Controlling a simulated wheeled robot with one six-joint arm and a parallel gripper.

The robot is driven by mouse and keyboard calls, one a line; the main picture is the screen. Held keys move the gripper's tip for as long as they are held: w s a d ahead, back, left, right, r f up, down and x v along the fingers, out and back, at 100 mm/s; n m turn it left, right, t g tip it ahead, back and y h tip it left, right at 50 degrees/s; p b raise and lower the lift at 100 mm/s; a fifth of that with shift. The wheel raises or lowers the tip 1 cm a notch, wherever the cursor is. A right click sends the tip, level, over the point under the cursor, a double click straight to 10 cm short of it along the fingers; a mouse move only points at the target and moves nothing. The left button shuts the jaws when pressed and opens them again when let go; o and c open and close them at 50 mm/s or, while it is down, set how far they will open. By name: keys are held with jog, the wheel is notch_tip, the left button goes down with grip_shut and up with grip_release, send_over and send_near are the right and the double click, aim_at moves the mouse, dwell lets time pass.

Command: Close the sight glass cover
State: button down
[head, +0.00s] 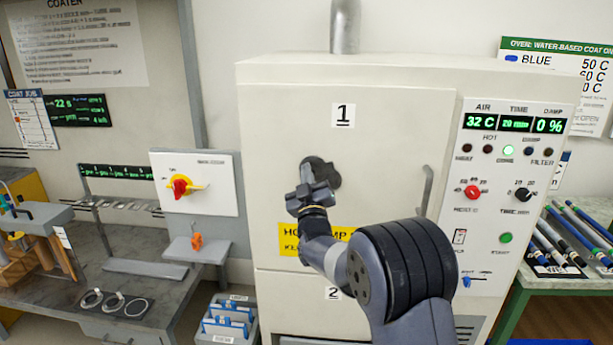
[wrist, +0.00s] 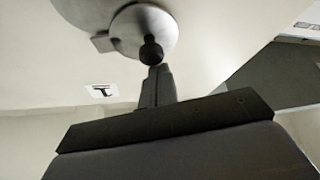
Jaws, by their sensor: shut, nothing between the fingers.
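The sight glass cover (head: 332,174) is a dark round piece on the oven's upper door, partly hidden behind my gripper in the head view. In the wrist view it shows as a grey disc (wrist: 133,22) with a dark round knob (wrist: 151,48) and a small tab at its edge. I cannot tell how much of the glass it covers. My gripper (head: 308,172) is shut and empty in front of the door. In the wrist view the fingertips (wrist: 156,72) are right at the knob; whether they touch it is unclear.
The oven door (head: 390,130) carries a "1" label and a vertical handle (head: 423,190) to the right. A control panel (head: 510,190) is right of the door. A switch box (head: 215,195) and a bench (head: 60,290) are left. A rod table (head: 570,285) stands right.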

jog(key=shift+f+n+y+b, duration=0.3)
jog(key=shift+n+y+b, duration=0.1)
jog(key=shift+n+b, duration=0.35)
jog(key=d+f+n+g+y+b, duration=0.2)
jog(key=d+f+n+g+b, duration=0.2)
jog(key=n, duration=1.1)
jog(key=g, duration=0.3)
jog(key=shift+f+y, duration=0.35)
jog(key=shift+y, duration=0.05)
jog(key=shift+d, duration=0.15)
